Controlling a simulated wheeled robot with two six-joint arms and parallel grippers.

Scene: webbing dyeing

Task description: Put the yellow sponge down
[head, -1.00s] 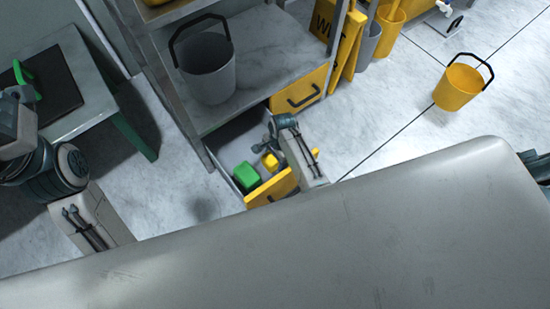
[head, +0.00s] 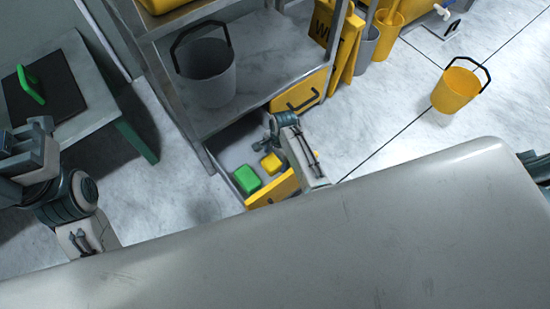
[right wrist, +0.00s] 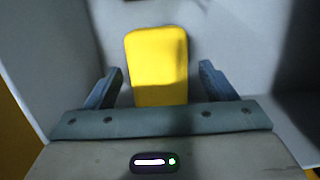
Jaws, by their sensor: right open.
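The yellow sponge (head: 271,163) lies on the floor of the open drawer, to the right of a green sponge (head: 247,179). My right gripper (head: 272,128) is just above it in the head view. In the right wrist view the yellow sponge (right wrist: 158,65) lies beyond the open fingers (right wrist: 161,88), with a gap on each side. My left gripper (head: 22,135) is at the left edge, beside the table; its jaw gap is not clear.
The drawer's yellow front (head: 273,190) is below a metal shelf with a grey bucket (head: 207,77). A green-handled tool (head: 31,85) lies on a dark mat on the table. A yellow bucket (head: 458,91) stands on open floor at the right.

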